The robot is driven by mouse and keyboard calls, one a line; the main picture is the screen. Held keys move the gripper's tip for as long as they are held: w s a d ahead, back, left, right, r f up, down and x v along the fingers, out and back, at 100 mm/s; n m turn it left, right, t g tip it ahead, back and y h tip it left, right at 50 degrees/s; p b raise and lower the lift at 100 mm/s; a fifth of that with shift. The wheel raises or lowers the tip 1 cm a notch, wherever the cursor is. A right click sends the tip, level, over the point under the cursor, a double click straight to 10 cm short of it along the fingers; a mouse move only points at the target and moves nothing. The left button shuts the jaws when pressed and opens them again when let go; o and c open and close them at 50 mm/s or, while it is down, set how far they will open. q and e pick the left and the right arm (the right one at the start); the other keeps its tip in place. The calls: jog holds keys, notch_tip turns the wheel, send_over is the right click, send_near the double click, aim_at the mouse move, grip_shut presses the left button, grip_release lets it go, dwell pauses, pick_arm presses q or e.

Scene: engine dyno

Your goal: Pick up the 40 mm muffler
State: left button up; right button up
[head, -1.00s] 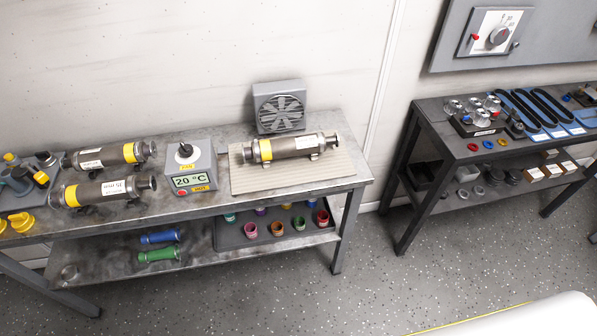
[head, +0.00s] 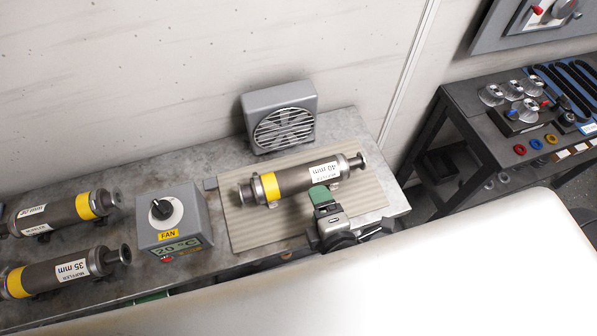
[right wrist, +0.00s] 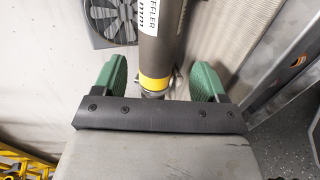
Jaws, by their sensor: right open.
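The 40 mm muffler (head: 292,182) is a grey-brown cylinder with a yellow band, a white label and flanged ends. It lies on a ribbed beige mat (head: 250,232) on the bench. My right gripper (head: 322,195), with green fingers, is open at the muffler's near side, hiding a little of it in the head view. In the right wrist view, the muffler (right wrist: 163,50) runs between the two spread green fingers of the gripper (right wrist: 160,78). I cannot tell how far above it they are. My left gripper is not in view.
A grey fan (head: 283,118) stands behind the mat. A control box (head: 176,222) with a dial and 20 °C display stands left. The 35 mm muffler (head: 95,262) and another muffler (head: 62,214) lie further left. A second bench (head: 452,115) stands right.

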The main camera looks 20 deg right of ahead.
aim_at(307, 186)
jog(key=x, duration=0.3)
jog(key=shift+w, duration=0.1)
jog(key=p+x, duration=0.1)
jog(key=x, duration=0.3)
jog(key=shift+w+a, duration=0.1)
jog(key=shift+a, duration=0.1)
jog(key=shift+w+f, duration=0.2)
jog(key=shift+w, duration=0.3)
jog(key=shift+r, duration=0.1)
jog(key=c, duration=0.9)
